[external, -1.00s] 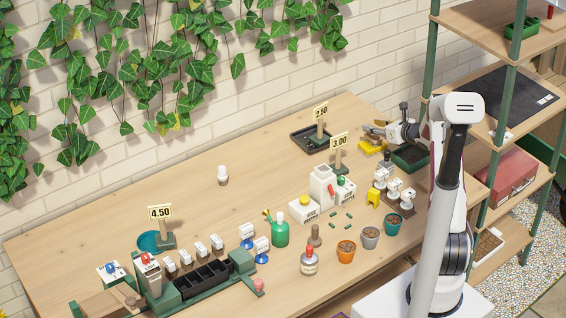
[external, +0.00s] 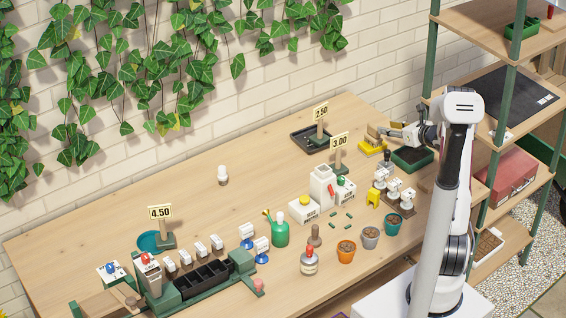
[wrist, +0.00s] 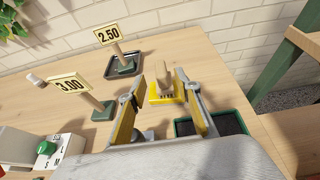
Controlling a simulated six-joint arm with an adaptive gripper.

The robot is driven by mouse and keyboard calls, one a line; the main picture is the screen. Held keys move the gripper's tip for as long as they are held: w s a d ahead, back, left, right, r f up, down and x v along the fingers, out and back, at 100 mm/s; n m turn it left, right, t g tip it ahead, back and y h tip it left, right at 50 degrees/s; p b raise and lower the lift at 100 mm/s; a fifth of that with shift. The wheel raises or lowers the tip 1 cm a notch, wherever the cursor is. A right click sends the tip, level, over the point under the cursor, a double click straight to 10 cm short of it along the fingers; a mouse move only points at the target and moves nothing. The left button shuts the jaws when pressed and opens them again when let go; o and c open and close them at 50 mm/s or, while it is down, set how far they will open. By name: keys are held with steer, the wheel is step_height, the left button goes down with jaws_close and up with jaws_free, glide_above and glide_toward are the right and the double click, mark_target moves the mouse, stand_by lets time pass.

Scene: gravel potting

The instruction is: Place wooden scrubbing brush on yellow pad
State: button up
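The wooden scrubbing brush (external: 374,132) rests on the yellow pad (external: 372,149) near the back right of the bench. In the wrist view the tan brush (wrist: 180,82) stands on the yellow pad (wrist: 151,94), with a row of bristles low on its near side. My gripper (external: 396,131) is just right of the brush and apart from it. In the wrist view my gripper (wrist: 161,105) is open, its two fingers spread wide with nothing between the tips. The brush lies beyond the fingertips.
A green tray with a dark inside (external: 412,159) lies below my gripper. The 2.50 sign (external: 320,112) stands in a black tray (external: 303,138) to the left, and the 3.00 sign (external: 339,142) is nearer. Pots and bottles fill the front; the bench's back middle is mostly clear.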

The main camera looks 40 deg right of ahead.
steer(key=shift+v, duration=1.9)
steer(key=shift+r, duration=0.1)
steer(key=a+r+m+g+h, duration=0.25)
steer(key=a+r+m, duration=0.25)
steer(key=r+m, duration=0.5)
steer(key=s+a+r+m+h, duration=0.2)
steer(key=s+a+r+m, duration=0.4)
steer(key=a+r+m, duration=0.25)
steer(key=s+a+f+m+g+y, duration=0.2)
steer(key=s+a+m+g+y, duration=0.2)
steer(key=s+a+m, duration=1.3)
steer(key=s+a+g, duration=0.1)
steer(key=s+a, duration=0.6)
steer(key=s, duration=0.4)
steer(key=shift+a+f, duration=0.25)
steer(key=shift+f, duration=0.1)
steer(key=shift+m+g+y, duration=0.25)
